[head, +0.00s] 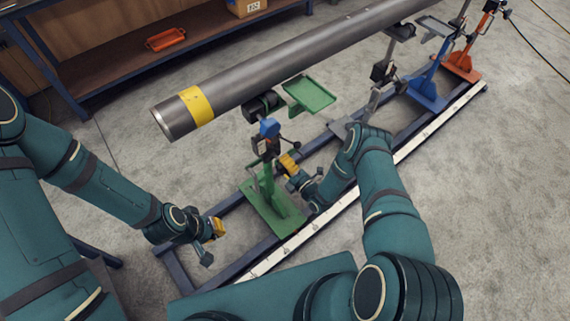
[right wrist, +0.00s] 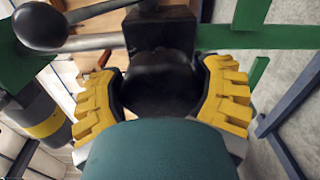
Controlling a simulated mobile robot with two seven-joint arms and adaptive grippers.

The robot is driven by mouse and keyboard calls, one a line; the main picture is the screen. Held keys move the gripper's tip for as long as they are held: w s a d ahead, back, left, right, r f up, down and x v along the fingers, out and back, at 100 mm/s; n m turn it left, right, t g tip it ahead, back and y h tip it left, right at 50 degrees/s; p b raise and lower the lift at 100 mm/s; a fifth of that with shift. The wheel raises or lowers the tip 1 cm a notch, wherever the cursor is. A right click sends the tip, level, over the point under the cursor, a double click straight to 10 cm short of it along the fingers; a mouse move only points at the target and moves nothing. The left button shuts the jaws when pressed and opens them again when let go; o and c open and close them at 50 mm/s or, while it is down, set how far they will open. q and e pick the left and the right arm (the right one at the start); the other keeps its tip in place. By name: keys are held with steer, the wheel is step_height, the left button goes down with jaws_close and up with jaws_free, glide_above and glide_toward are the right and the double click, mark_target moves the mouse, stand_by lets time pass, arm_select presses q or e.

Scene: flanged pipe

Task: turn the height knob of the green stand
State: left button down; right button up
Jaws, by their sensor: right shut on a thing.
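The green stand (head: 270,203) stands on the rail frame under the near end of the grey pipe (head: 290,60). My right gripper (head: 286,162) reaches the stand's column from the right. In the right wrist view its yellow fingers (right wrist: 163,95) are closed around a dark rounded knob (right wrist: 160,78), one on each side. The knob sits against a dark block, and a lever with a black ball end (right wrist: 40,27) lies to the upper left. My left gripper (head: 212,240) hangs low at the left, apart from the stand; its finger opening is too small to tell.
A green tray (head: 308,94) is beside the stand's top. Blue (head: 428,88) and orange (head: 462,66) stands are farther along the frame. A workbench with an orange tray (head: 165,40) stands at the back left. The floor at left is clear.

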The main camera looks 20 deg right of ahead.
steer(key=o, duration=1.1)
steer(key=v, duration=1.2)
